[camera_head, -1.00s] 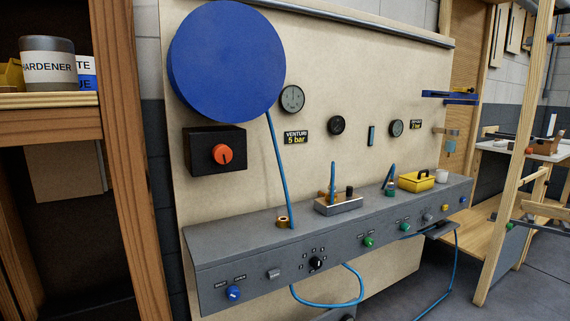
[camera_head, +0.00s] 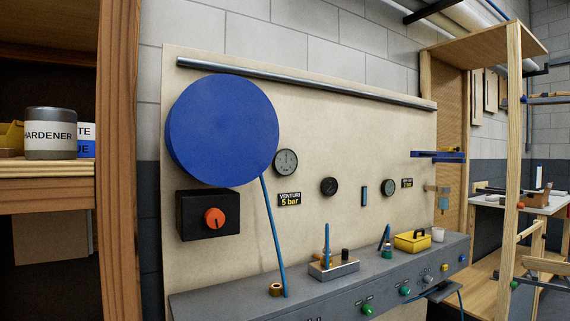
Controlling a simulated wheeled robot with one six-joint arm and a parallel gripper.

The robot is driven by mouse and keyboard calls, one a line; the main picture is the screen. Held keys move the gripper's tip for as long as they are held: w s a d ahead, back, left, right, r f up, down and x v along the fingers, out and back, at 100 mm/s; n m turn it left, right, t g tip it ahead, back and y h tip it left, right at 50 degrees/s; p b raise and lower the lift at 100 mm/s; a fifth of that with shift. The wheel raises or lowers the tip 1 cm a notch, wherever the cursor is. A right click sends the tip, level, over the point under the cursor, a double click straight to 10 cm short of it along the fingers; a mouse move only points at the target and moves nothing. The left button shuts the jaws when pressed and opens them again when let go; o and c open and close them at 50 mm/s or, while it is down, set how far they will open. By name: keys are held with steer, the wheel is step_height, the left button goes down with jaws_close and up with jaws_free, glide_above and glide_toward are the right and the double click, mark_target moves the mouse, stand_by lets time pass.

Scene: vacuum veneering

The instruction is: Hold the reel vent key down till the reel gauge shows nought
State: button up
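The hose reel, a big blue disc (camera_head: 222,130), hangs on the beige board at left, with a blue hose running from it down to the console. A round gauge (camera_head: 285,162) sits right of the reel, and smaller dark gauges (camera_head: 329,187) (camera_head: 390,185) sit further right. Their needles are too small to read, and I cannot tell which is the reel gauge. Green (camera_head: 368,309) (camera_head: 405,291), grey (camera_head: 428,279), yellow (camera_head: 444,267) and blue (camera_head: 462,257) buttons show on the console front. Their labels are unreadable, so I cannot pick out the vent key. My gripper is not visible.
The grey console (camera_head: 215,309) runs along the board's foot. A black box (camera_head: 190,222) with an orange knob (camera_head: 214,218) is below the reel. A yellow toolbox (camera_head: 411,241) and white cup (camera_head: 438,234) stand on the console. A wooden shelf with a hardener can (camera_head: 50,134) is at left.

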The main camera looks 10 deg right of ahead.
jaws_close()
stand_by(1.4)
